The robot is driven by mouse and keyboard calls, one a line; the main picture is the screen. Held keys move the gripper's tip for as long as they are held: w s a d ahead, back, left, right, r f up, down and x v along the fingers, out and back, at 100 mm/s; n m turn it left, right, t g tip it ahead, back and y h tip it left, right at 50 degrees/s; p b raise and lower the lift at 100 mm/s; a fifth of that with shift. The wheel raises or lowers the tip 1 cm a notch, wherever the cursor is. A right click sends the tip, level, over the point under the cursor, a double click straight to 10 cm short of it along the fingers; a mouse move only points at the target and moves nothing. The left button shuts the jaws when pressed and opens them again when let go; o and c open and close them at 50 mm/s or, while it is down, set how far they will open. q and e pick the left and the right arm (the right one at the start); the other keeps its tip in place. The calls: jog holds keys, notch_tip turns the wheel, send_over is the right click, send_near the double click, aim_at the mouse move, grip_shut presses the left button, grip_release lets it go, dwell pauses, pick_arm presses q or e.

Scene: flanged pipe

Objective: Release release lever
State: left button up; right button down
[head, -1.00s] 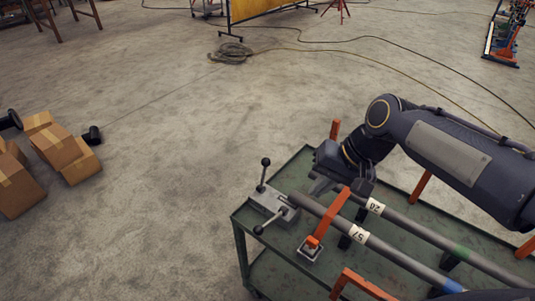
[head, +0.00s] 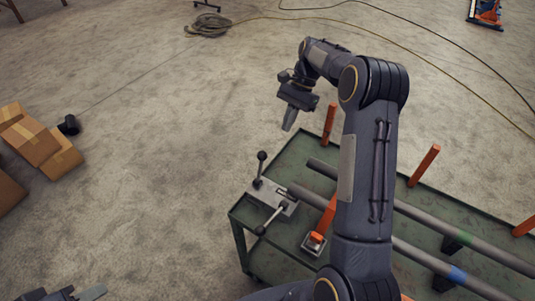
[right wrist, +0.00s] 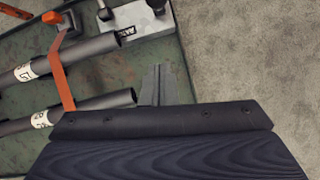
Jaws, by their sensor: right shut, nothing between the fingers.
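A grey clamp block (head: 272,196) sits on the left corner of the green cart. It carries two levers with black ball knobs. One lever (head: 260,168) stands nearly upright at the back; the other lever (head: 272,218) leans out toward the front. I cannot tell which is the release lever. In the right wrist view the block (right wrist: 138,20) is at the top, its levers partly cut off. My right gripper (head: 290,119) is shut and empty, pointing down beyond the cart's back-left edge, apart from both levers. My left gripper (head: 92,293) barely shows at the bottom left edge.
Two grey pipes (head: 465,250) lie along the green cart (head: 290,160), partly behind my right arm. An orange clamp arm (head: 327,216) stands beside the block, and orange posts (head: 425,165) rise at the back edge. Cardboard boxes (head: 32,140) lie on the floor at left.

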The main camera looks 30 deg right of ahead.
aim_at(261, 168)
jog(key=shift+f, duration=0.15)
jog(key=s+a+f+p, duration=0.1)
jog(key=s+a+f, duration=0.2)
jog(key=a+f, duration=0.4)
jog(key=shift+s+a+f+p, duration=0.15)
jog(key=shift+a+f+p, duration=0.1)
jog(key=shift+a+p, duration=0.25)
jog(key=shift+a, duration=0.1)
